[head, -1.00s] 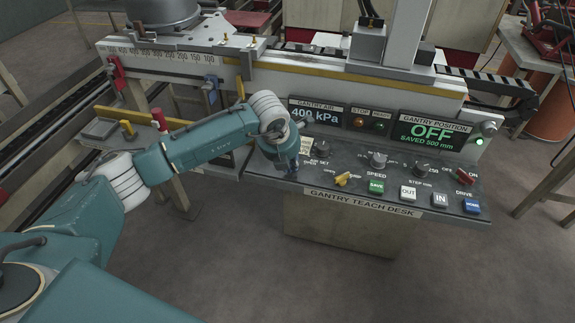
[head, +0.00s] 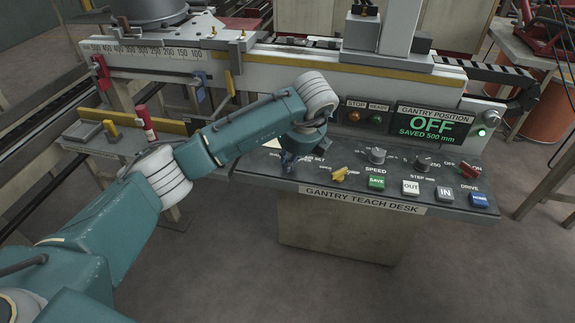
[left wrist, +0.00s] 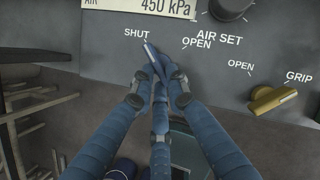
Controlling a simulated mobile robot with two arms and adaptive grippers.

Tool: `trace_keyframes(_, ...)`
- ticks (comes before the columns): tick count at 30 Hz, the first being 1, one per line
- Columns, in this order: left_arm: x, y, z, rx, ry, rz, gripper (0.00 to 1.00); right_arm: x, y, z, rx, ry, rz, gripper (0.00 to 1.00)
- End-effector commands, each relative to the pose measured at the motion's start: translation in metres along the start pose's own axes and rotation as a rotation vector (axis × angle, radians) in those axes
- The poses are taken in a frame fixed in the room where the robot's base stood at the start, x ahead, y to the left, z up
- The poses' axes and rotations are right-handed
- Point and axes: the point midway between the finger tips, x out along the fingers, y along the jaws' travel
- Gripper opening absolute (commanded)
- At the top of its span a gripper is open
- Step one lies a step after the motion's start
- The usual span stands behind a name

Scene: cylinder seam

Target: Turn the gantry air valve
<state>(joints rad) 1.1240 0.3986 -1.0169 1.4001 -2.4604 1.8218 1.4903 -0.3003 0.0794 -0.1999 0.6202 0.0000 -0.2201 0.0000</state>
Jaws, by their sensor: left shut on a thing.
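The gantry teach desk (head: 268,178) stands in the middle of the head view. My left gripper (head: 288,163) is at its left end, pointing down at the panel. In the left wrist view my left gripper (left wrist: 158,76) is shut on the air valve handle, a thin grey-blue lever (left wrist: 151,50). The handle's tip shows past the fingers, between the SHUT and OPEN marks and nearer SHUT. The fingers hide its base. My arm covers the gantry air display in the head view. My right gripper is not in view.
A yellow grip lever (left wrist: 272,98) sits right of the valve; the head view shows it too (head: 340,174). The air set knob (left wrist: 230,8) is above right. A white label (left wrist: 150,6) reads 450 kPa. The position display (head: 432,125) reads OFF, saved 500 mm.

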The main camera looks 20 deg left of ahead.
Motion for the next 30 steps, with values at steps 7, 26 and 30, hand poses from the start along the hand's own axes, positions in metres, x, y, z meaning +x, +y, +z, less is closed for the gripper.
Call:
trace_keyframes(7, 0.0002, -0.0030, -0.0002, -0.083, -0.001, 0.033, 0.00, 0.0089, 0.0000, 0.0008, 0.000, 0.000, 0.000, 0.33)
trace_keyframes(26, -0.0008, -0.0032, 0.0003, -0.111, 0.000, 0.044, 0.24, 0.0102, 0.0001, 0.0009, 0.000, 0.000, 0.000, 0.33)
trace_keyframes(30, -0.0006, -0.0032, 0.0001, -0.110, 0.000, 0.044, 0.33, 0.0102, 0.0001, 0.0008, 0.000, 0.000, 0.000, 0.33)
